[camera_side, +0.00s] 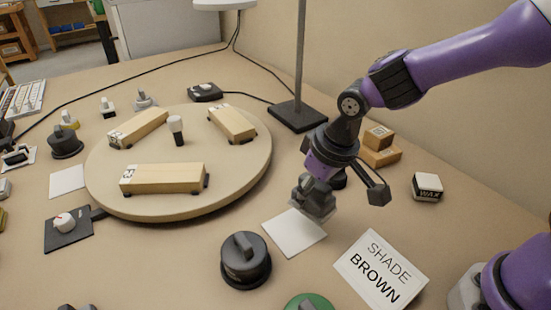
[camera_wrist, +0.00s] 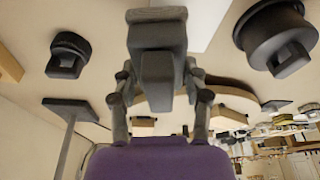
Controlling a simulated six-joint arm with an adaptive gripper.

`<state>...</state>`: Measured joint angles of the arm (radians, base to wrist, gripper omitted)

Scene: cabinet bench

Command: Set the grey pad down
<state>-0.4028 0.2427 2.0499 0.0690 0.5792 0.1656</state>
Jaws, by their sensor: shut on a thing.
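My gripper (camera_side: 318,188) points down near the right of the round turntable, over the upper right part of a white square card (camera_side: 290,236). It is shut on a grey block-like thing, which I take to be the grey pad (camera_side: 312,206). In the wrist view the grey pad (camera_wrist: 157,32) shows ahead of my gripper (camera_wrist: 158,80), with a block-like grip between the fingers. In the side view the pad looks close above the card; I cannot tell whether it touches. The fingers partly hide the pad.
The turntable (camera_side: 110,200) carries several wooden blocks. A dark round pad with a handle (camera_side: 245,262) stands left of a "SHADE BROWN" sign (camera_side: 380,270). A lamp stand base (camera_side: 297,115) and wooden blocks (camera_side: 380,155) stand behind my gripper. Another white card (camera_side: 67,181) lies bare at left.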

